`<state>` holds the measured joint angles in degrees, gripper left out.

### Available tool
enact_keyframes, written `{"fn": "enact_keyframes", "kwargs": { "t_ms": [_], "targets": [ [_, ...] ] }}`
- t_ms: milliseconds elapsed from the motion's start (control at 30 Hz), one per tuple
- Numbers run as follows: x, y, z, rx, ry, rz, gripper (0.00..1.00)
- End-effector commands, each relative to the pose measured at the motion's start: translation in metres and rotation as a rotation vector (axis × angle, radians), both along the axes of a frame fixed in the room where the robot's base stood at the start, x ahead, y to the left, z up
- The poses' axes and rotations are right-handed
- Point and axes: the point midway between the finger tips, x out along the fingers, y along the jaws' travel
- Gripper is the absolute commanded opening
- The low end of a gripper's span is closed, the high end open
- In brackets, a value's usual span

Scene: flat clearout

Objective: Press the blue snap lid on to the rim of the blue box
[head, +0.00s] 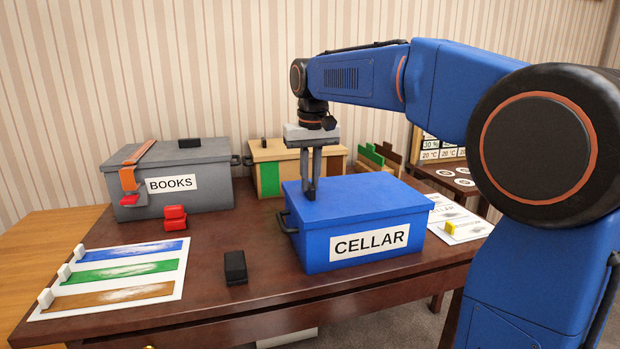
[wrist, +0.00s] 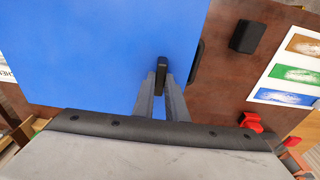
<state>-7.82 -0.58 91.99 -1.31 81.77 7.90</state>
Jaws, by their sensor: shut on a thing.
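The blue box (head: 320,254), labelled CELLAR, stands on the dark table. The blue lid (head: 365,200) lies flat over its top; it also fills much of the wrist view (wrist: 100,50). I see no clear gap between lid and rim in the head view, but cannot tell whether it is snapped down. My gripper (head: 310,194) points straight down at the left part of the lid. In the wrist view my gripper (wrist: 162,88) is shut on the lid's small black handle (wrist: 162,64). The far rim is hidden.
A grey BOOKS box (head: 212,199) and a striped box (head: 268,182) stand behind. A black block (head: 235,267), red pieces (head: 174,218) and a sheet with colour bars (head: 65,303) lie left. A white sheet with a yellow piece (head: 451,227) lies right.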

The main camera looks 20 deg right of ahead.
Motion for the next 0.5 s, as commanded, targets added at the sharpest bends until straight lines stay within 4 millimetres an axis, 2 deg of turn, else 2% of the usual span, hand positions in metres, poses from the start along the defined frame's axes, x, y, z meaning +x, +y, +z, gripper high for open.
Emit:
{"fn": "enact_keyframes", "kwargs": {
  "t_ms": [367,400,500],
  "targets": [
    [-0.0001,0.0,-0.0078,0.0,0.0,0.0,0.0],
    [0.0,-0.0001,-0.0083,0.0,-0.001,0.0,0.14],
    [0.0,0.0,-0.008,0.0,-0.001,0.0,0.34]
  ]
}}
